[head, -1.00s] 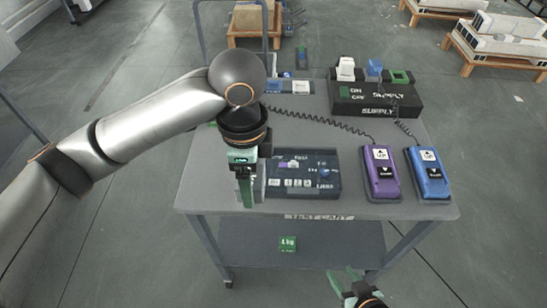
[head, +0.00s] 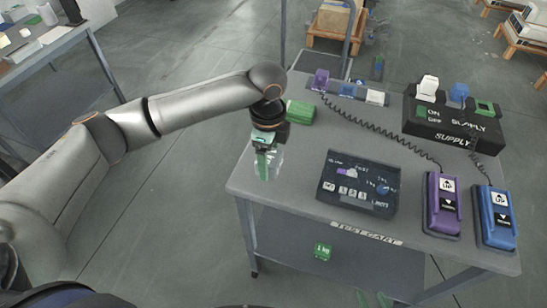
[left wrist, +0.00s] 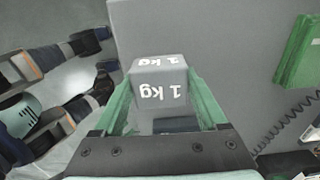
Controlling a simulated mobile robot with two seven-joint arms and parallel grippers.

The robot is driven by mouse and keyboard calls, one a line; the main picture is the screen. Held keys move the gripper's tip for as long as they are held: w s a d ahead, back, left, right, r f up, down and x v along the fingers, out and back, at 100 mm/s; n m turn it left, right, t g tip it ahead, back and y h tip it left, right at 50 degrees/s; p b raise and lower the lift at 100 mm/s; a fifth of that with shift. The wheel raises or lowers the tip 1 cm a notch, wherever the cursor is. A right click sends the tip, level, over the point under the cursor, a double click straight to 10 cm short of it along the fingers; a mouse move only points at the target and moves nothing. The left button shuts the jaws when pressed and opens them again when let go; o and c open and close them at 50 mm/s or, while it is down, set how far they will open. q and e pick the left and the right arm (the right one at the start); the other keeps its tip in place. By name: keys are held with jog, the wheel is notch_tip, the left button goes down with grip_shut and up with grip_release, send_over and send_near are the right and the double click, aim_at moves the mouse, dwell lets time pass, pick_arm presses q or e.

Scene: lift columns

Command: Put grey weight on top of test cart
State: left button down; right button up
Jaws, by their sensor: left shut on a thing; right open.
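The grey weight (left wrist: 160,88), a block with white "1 kg" lettering, sits between the green fingers of my left gripper (left wrist: 165,110) in the left wrist view. In the head view my left gripper (head: 266,170) points down at the left edge of the test cart (head: 300,190); the weight is hard to make out there. The grey cart top lies below the weight; I cannot tell whether they touch. My right gripper (head: 372,299) shows only as green fingertips at the bottom edge, open, in front of the cart.
On the cart top are a green block (head: 300,113) behind my left gripper, a dark control panel (head: 358,184), a black supply box (head: 455,125), and purple (head: 443,205) and blue (head: 495,217) pendants. A green 1 kg weight (head: 323,251) is on the lower shelf.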

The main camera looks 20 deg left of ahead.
aim_at(269, 167)
pick_arm(q)
jog(key=shift+w+a+f, duration=0.1)
jog(key=shift+w+f, duration=0.05)
jog(key=shift+f, duration=1.45)
jog(key=shift+f, duration=0.1)
grip_release()
jog(key=shift+f, duration=0.1)
notch_tip(269, 167, up, 12)
jog(key=shift+r+p, duration=0.1)
jog(key=shift+p, duration=0.3)
